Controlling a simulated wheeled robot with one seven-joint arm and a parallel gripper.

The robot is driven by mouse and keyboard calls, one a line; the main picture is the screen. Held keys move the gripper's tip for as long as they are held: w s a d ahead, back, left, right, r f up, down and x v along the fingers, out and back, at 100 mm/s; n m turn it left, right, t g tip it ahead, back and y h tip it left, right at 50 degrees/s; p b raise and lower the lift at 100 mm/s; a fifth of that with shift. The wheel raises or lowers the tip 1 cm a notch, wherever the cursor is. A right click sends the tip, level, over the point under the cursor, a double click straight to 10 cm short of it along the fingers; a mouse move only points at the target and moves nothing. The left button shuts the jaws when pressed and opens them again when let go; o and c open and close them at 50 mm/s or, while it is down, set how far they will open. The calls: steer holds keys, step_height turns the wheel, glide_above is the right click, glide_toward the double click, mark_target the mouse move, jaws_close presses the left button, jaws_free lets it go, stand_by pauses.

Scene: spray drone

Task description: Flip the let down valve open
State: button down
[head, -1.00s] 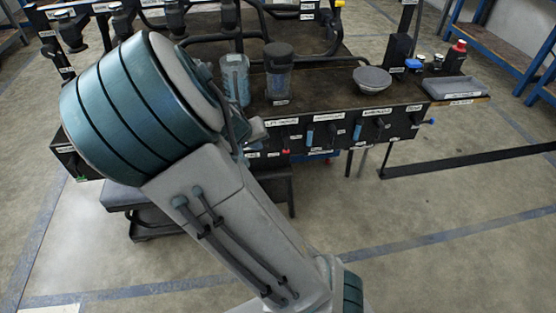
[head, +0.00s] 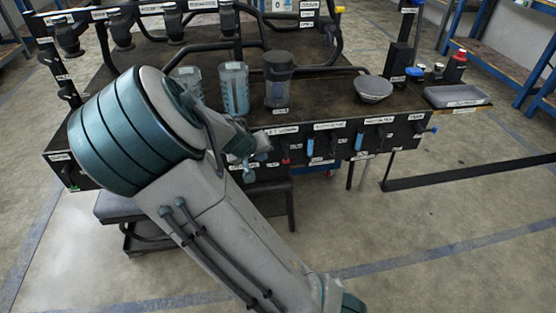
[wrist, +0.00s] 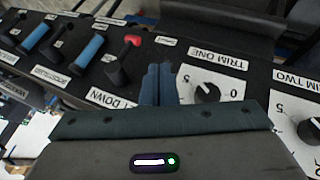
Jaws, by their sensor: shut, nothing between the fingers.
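The let down valve is a dark lever with a red tip (wrist: 132,40), standing on the black panel beside a label partly readable as "DOWN" (wrist: 108,97). In the head view its red handle (head: 285,154) shows on the front panel below the "LET DOWN" label (head: 281,130). My gripper (wrist: 158,83) is shut and empty, its teal fingertips together. In the wrist view the fingertips are right of the lever, apart from it in the picture, between it and the trim one knob (wrist: 208,93). In the head view my arm hides part of the panel to the left of the valve.
The trim two knob (wrist: 309,130) is at the right edge. On the bench are clear containers (head: 234,90), a grey bowl (head: 373,88) and a tray (head: 456,96).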

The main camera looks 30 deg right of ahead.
mark_target(286, 151)
steer(key=d+f+b, duration=0.1)
steer(key=d, duration=0.1)
steer(key=w+d+f+b, duration=0.1)
steer(key=d, duration=0.1)
steer(key=d+f+b, duration=0.1)
steer(key=d, duration=0.1)
steer(key=shift+w+d+f, duration=0.15)
steer(key=shift+d+f, duration=0.05)
steer(key=shift+f, duration=0.2)
steer(key=shift+d, duration=0.1)
stand_by(0.3)
